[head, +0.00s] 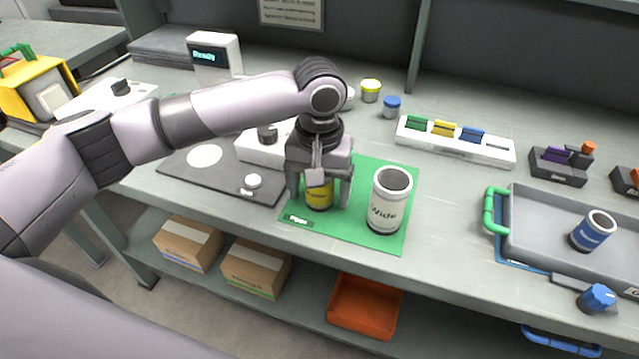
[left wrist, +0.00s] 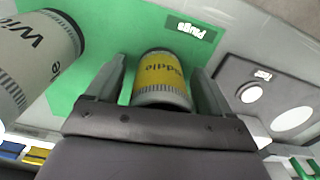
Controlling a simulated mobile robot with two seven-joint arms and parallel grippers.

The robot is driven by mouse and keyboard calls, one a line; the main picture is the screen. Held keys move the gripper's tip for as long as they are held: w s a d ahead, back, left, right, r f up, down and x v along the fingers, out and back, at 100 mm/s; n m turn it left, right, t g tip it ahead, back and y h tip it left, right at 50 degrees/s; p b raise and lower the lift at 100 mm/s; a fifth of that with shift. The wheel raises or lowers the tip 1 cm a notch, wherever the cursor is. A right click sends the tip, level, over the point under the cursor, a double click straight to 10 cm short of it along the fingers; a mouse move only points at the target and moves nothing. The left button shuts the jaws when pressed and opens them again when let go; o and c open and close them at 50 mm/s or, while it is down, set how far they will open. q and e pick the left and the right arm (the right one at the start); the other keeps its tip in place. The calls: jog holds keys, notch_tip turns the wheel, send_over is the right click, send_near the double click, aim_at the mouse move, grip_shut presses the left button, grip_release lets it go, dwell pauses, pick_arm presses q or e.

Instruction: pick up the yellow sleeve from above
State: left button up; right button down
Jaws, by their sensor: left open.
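The yellow sleeve (head: 318,194) stands upright on the green mat (head: 350,236), partly hidden by my left gripper (head: 319,190). My left gripper points down over it, with its fingers apart on either side of the sleeve. In the left wrist view, the yellow sleeve (left wrist: 160,78) shows between the two open fingers (left wrist: 163,85). I cannot tell whether a finger touches it. My right gripper is not in view.
A wide white sleeve (head: 386,205) stands close to the right on the same mat. A dark pad (head: 215,182) with white discs lies to the left. A grey tray (head: 540,225) with a blue sleeve (head: 592,231) is farther right.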

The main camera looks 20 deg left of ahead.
pick_arm(q)
jog(key=c, duration=1.4)
jog(key=shift+r, duration=0.1)
